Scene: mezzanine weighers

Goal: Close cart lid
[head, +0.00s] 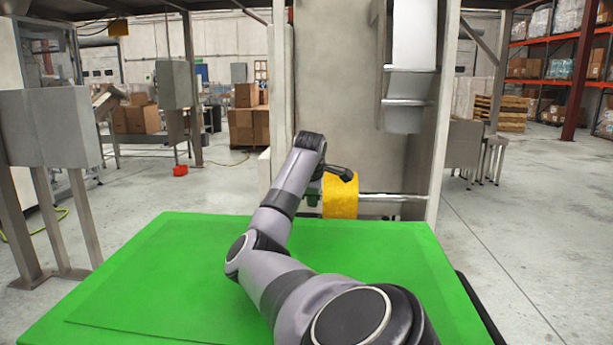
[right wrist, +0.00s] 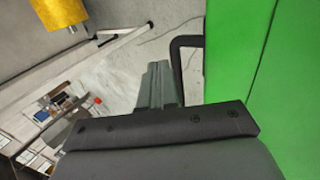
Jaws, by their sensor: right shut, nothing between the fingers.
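The cart's green lid (head: 150,270) fills the lower part of the head view as a broad, nearly flat panel with a faint inner outline. I cannot tell whether it is fully down. Its green surface also shows along the right side of the right wrist view (right wrist: 290,70). My right arm reaches across it to the far edge. My right gripper (right wrist: 157,82) is shut and empty, beside a black bent bar (right wrist: 186,42) along the green edge. I see no clear contact. In the head view the fingertips are hard to make out. My left gripper is out of view.
A tall grey machine with a yellow cylinder (head: 340,196) at its base stands just beyond the cart. A grey cabinet on legs (head: 50,130) stands at the left. Open concrete floor (head: 510,240) lies to the right.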

